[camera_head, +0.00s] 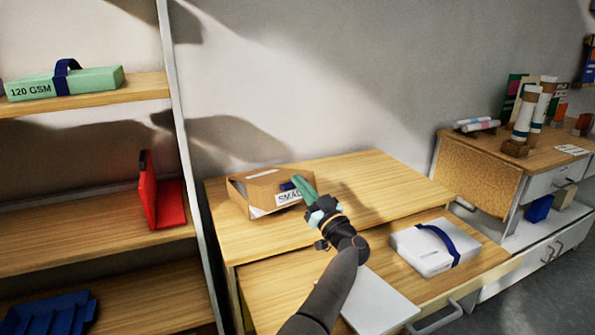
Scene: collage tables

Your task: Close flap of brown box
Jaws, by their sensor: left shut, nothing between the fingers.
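The brown box (238,196) sits on the wooden table towards its left back. Its flaps look partly raised, and a white label reading "SMAL" (288,197) shows on its front right. My left gripper (291,185) is at the right side of the box, over its edge. Its fingers are shut with nothing held. The gripper and wrist hide part of the box's right side, so I cannot tell whether the fingers touch a flap. My right gripper does not show.
A pulled-out drawer below the tabletop holds a white package with a blue band (422,248) and a white sheet (380,303). A shelf (110,210) stands at the left. A second desk (480,160) stands at the right. The tabletop right of the box (385,182) is clear.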

